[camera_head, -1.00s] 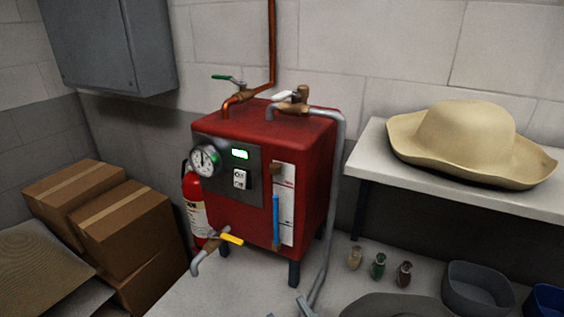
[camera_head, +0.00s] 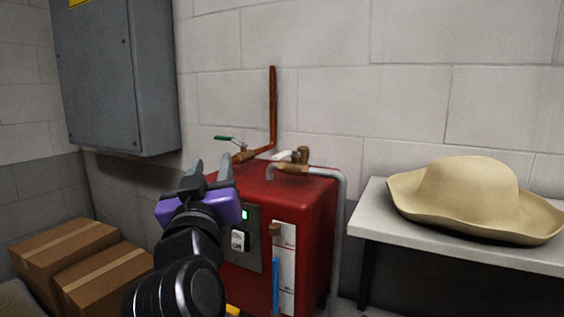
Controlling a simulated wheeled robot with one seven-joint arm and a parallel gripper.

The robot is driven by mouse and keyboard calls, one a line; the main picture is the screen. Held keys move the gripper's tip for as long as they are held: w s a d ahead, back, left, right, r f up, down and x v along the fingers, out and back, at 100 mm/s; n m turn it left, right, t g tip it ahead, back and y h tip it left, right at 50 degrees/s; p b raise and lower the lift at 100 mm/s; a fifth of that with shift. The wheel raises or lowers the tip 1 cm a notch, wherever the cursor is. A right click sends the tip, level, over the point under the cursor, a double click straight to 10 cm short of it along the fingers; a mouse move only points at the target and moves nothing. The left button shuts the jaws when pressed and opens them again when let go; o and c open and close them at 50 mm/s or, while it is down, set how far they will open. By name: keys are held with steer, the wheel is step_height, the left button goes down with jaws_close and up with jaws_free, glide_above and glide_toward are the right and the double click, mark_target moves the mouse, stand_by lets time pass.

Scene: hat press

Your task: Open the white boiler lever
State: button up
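The white lever (camera_head: 284,156) sits on a brass valve (camera_head: 296,165) on top of the red boiler (camera_head: 309,212), where the grey pipe leaves it. It points to the left, roughly along the pipe. My gripper (camera_head: 210,170) is in front of the boiler's left side, pointing up and away from me. Its two grey fingers are spread apart with nothing between them. It is left of the white lever and apart from it. My gripper and arm hide the boiler's gauge and part of its front panel.
A green lever (camera_head: 226,138) on a copper pipe (camera_head: 272,110) stands behind my gripper. A grey wall cabinet (camera_head: 118,75) hangs at upper left. Cardboard boxes (camera_head: 68,248) stand at lower left. A straw hat (camera_head: 465,195) lies on a shelf (camera_head: 380,215) at right.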

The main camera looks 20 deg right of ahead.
steer(key=d+r+m+g+h, duration=0.3)
steer(key=d+r+m+h, duration=0.1)
steer(key=r+m+h, duration=0.1)
steer(key=m+g+h, duration=0.3)
steer(key=g, duration=0.2)
glide_toward(282, 153)
steer(key=shift+x, duration=1.05)
steer(key=shift+d+f+m, duration=0.1)
steer(key=shift+d+m, duration=0.15)
steer(key=shift+m, duration=0.05)
steer(key=p+x, duration=0.1)
steer(key=x, duration=0.6)
steer(key=shift+w+d+f+p, duration=0.15)
steer(key=shift+w+p, duration=0.1)
steer(key=shift+p, duration=0.15)
steer(key=shift+c, duration=0.2)
jaws_close()
